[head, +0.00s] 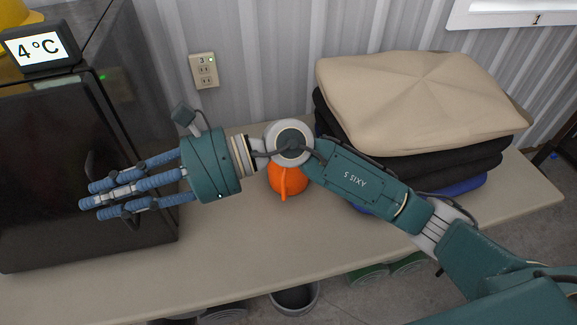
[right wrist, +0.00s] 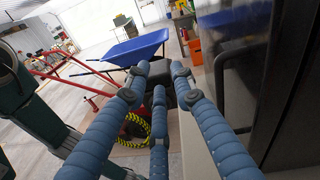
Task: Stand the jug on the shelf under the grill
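An orange jug (head: 287,181) stands on the beige bench top (head: 330,240) near the wall. My right arm passes in front of it and hides its upper part. My right gripper (head: 92,199) points left in front of the black cabinet, away from the jug. Its three blue fingers are apart, with nothing between them; they also show in the right wrist view (right wrist: 159,80). My left gripper is not in view. I cannot make out the grill or the shelf under it in these frames.
A black cabinet (head: 70,180) with a 4°C display (head: 42,46) stands at the bench's left. Folded cloths with a beige cushion (head: 410,95) on top lie at the right. Buckets (head: 294,297) stand below the bench. A blue wheelbarrow (right wrist: 135,48) shows in the wrist view.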

